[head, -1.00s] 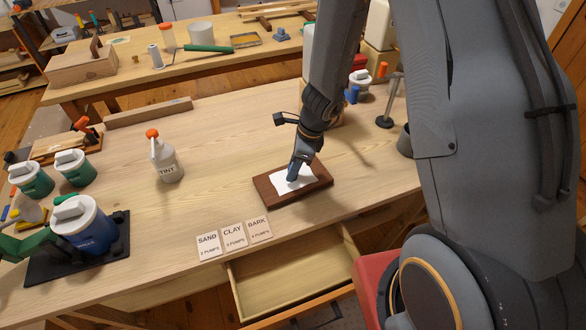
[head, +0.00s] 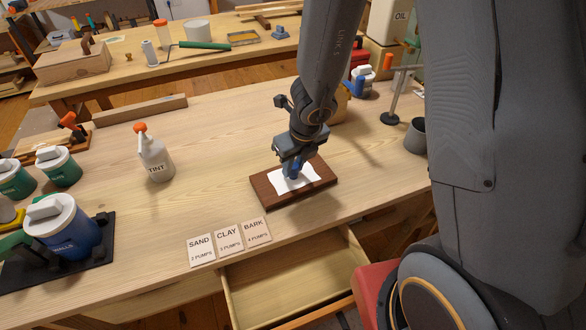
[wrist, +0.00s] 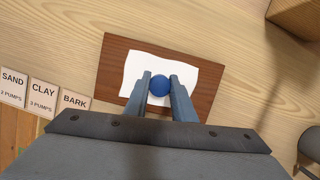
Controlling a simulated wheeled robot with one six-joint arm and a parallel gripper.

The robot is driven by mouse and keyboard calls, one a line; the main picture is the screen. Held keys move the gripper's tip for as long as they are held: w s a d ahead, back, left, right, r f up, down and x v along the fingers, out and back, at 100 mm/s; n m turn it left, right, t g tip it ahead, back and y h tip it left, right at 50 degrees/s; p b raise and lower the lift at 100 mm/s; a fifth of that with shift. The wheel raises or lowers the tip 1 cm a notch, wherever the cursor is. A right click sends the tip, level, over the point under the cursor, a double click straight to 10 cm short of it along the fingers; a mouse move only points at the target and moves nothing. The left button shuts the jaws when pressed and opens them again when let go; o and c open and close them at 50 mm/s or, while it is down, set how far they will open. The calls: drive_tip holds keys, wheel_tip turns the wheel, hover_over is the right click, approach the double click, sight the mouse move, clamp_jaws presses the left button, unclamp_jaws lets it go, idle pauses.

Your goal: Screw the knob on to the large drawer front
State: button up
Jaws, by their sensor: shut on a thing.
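A round blue knob (wrist: 159,85) sits between the fingertips of my gripper (wrist: 159,76) in the wrist view, and the jaws are shut on it. Below it lies a creased white sheet (wrist: 185,67) on a dark brown rectangular board (wrist: 115,60). In the head view my gripper (head: 296,170) points down over the white sheet (head: 309,178) and the brown board (head: 268,190) on the bench. My gripper hides most of the knob there. I cannot tell whether the knob touches the sheet. I cannot tell for certain whether the brown board is the large drawer front.
An open drawer (head: 236,298) juts out below the bench's front edge. Cards reading SAND, CLAY and BARK (head: 256,232) lie left of the board. A TINT bottle (head: 157,165) and a blue-bodied tub (head: 75,243) stand further left. A grey cup (head: 416,140) stands right.

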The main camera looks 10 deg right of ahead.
sight(294, 182)
drive_tip(key=m+h+b, duration=0.1)
drive_tip(key=m, duration=0.4)
drive_tip(key=o, duration=1.1)
drive_tip(key=shift+m, duration=0.3)
drive_tip(key=p+v, duration=0.7)
drive_tip(key=shift+a+r, duration=0.15)
drive_tip(key=shift+r, duration=0.2)
drive_tip(key=shift+s, duration=0.15)
